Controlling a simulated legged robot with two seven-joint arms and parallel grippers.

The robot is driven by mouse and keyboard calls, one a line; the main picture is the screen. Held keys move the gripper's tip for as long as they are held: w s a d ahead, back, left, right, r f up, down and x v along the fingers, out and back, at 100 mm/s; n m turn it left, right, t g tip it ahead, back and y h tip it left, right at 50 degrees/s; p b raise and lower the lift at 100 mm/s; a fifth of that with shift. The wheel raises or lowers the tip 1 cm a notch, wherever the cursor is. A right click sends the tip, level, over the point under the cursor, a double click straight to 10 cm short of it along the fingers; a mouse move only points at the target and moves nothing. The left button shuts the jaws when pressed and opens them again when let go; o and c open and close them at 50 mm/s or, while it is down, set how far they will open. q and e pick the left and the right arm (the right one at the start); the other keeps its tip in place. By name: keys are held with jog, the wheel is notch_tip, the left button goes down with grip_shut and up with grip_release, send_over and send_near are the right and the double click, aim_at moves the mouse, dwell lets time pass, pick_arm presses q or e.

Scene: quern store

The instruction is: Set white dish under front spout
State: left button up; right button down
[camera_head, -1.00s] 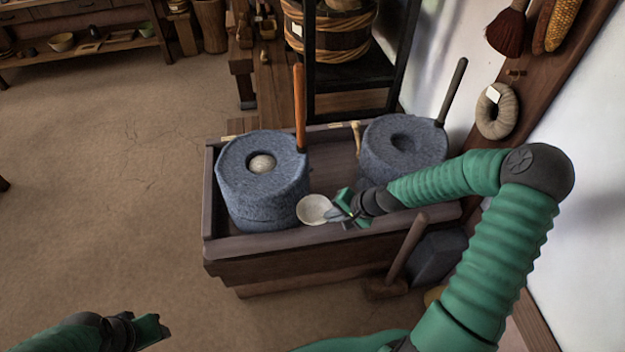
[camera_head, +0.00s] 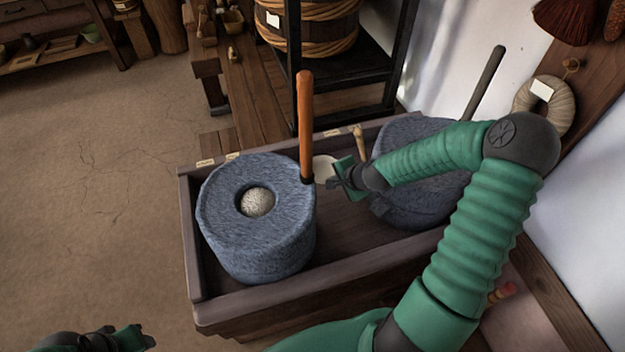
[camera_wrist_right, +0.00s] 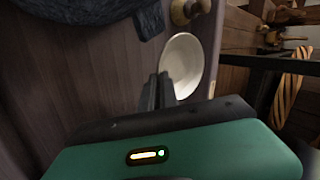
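The white dish (camera_head: 325,168) is between the two stone querns, toward the back of the wooden trough, partly hidden by the orange handle and my gripper. My right gripper (camera_head: 338,180) holds it by the rim. In the right wrist view the fingers (camera_wrist_right: 158,92) are close together at the edge of the white dish (camera_wrist_right: 184,58). I cannot tell whether the dish touches the trough floor. The left quern (camera_head: 258,235) has a pale ball in its eye; the right quern (camera_head: 408,143) is partly behind my arm.
The trough rim (camera_head: 188,235) surrounds both querns. An orange upright handle (camera_head: 304,120) and a small wooden peg (camera_head: 360,143) stand near the dish. A black rack (camera_head: 345,75) with a barrel is behind. The floor at left is clear.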

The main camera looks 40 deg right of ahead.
notch_tip(320, 180, down, 10)
jog(key=b, duration=0.5)
jog(key=shift+s+r, duration=0.1)
jog(key=shift+r, duration=0.15)
jog(key=c, duration=1.9)
grip_release()
jog(key=shift+a, duration=0.1)
jog(key=shift+s+r+p, duration=0.15)
jog(key=shift+r+p, duration=0.05)
jog(key=shift+p, duration=0.15)
jog(key=p+v, duration=0.5)
jog(key=v, duration=0.6)
jog(key=shift+s+r, duration=0.15)
jog(key=shift+s, duration=0.1)
